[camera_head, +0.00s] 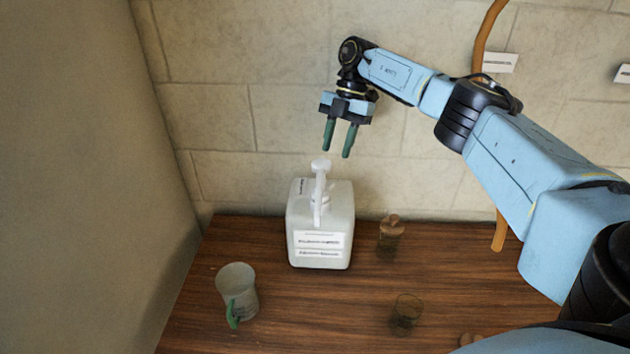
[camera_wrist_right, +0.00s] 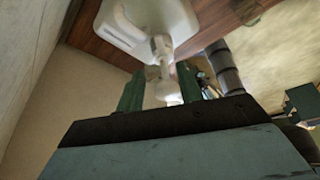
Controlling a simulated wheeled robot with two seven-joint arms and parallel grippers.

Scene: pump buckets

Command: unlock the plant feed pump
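The plant feed pump is a white, squarish bottle (camera_head: 322,225) with a front label, standing upright on the wooden table near the wall. Its white pump head (camera_head: 320,168) points up from the top. My right gripper (camera_head: 336,153) hangs just above the pump head, fingers pointing down, open with a clear gap and nothing held. In the right wrist view the pump head (camera_wrist_right: 165,85) appears between the two green fingers, with the white bottle (camera_wrist_right: 150,18) beyond. I cannot tell whether the fingers touch it. My left gripper is not in view.
A grey mug (camera_head: 237,285) with a green handle stands front left of the bottle. A stoppered brown jar (camera_head: 390,235) stands to its right and a small brown glass (camera_head: 406,311) front right. A stone wall (camera_head: 215,115) rises close behind. Bare table (camera_head: 320,315) lies in front.

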